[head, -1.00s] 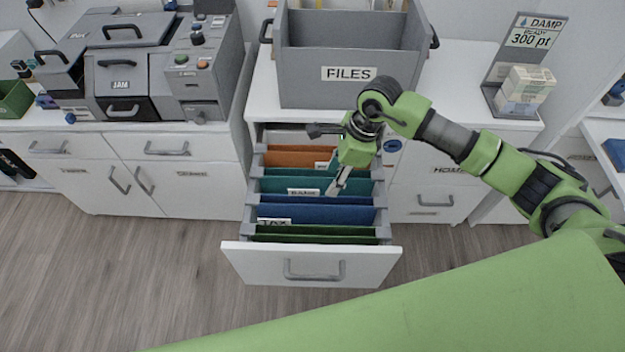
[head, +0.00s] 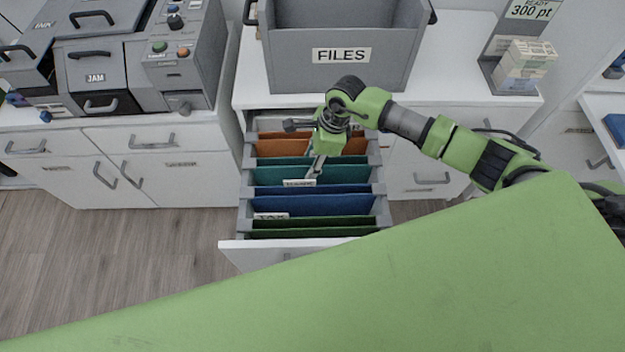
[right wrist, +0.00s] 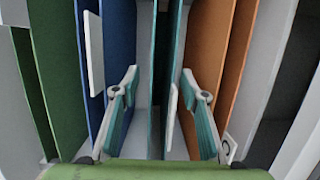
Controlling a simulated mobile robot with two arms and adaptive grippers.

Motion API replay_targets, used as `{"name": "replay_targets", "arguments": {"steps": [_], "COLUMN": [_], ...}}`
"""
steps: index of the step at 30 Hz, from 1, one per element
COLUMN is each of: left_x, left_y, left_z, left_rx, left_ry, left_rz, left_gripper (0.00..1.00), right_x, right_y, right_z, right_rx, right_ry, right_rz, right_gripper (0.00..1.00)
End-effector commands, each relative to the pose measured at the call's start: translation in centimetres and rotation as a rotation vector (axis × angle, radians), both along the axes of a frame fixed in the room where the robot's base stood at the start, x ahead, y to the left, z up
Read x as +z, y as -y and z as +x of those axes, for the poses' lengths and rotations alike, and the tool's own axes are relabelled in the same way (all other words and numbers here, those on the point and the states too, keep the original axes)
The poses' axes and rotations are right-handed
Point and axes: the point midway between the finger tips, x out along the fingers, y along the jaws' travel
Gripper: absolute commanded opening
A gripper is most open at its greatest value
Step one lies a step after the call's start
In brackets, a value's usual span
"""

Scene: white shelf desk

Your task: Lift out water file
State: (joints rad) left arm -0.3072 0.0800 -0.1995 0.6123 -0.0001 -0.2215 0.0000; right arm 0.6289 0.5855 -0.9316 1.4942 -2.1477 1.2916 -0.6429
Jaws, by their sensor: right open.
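Hanging files stand upright in the open drawer (head: 245,190). In the head view they run from orange files (head: 272,147) at the back through teal files (head: 270,178) and a blue file (head: 325,205) to dark green files (head: 330,222) at the front. I cannot make out a water label; one front tab (head: 270,215) seems to read TAX. My right gripper (head: 317,170) is open and points down over the teal files. In the right wrist view its fingers (right wrist: 159,80) stand apart, with teal files and a white tab (right wrist: 172,115) between them. My left gripper is out of view.
A grey FILES box (head: 290,75) stands on the white desk directly behind the drawer. A grey machine marked JAM (head: 95,77) is at the left. A grey stand with a 300 pt sign (head: 535,12) is at the right. My own green body covers the lower right.

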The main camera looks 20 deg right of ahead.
Motion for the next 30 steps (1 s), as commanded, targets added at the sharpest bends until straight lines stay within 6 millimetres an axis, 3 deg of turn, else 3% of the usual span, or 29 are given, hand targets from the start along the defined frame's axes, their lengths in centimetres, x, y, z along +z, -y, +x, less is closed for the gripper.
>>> {"name": "replay_targets", "arguments": {"steps": [5,10,19,24,30], "left_x": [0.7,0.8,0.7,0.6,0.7], "left_y": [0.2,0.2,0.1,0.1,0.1], "left_z": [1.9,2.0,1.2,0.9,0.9], "left_rx": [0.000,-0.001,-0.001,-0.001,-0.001], "left_ry": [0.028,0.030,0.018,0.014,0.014], "left_rz": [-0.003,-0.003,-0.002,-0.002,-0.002], "left_gripper": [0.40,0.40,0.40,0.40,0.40], "right_x": [-2.2,-4.4,-4.9,-4.9,-4.8], "right_y": [-0.5,-1.0,-1.1,-1.1,-1.1], "right_z": [0.2,0.5,0.6,0.6,0.6], "right_rx": [-0.003,-0.002,-0.001,-0.001,-0.001], "right_ry": [-0.005,-0.002,-0.001,-0.001,0.000], "right_rz": [0.001,0.002,0.000,0.000,0.001], "right_gripper": [0.40,0.40,0.40,0.00,0.00]}}
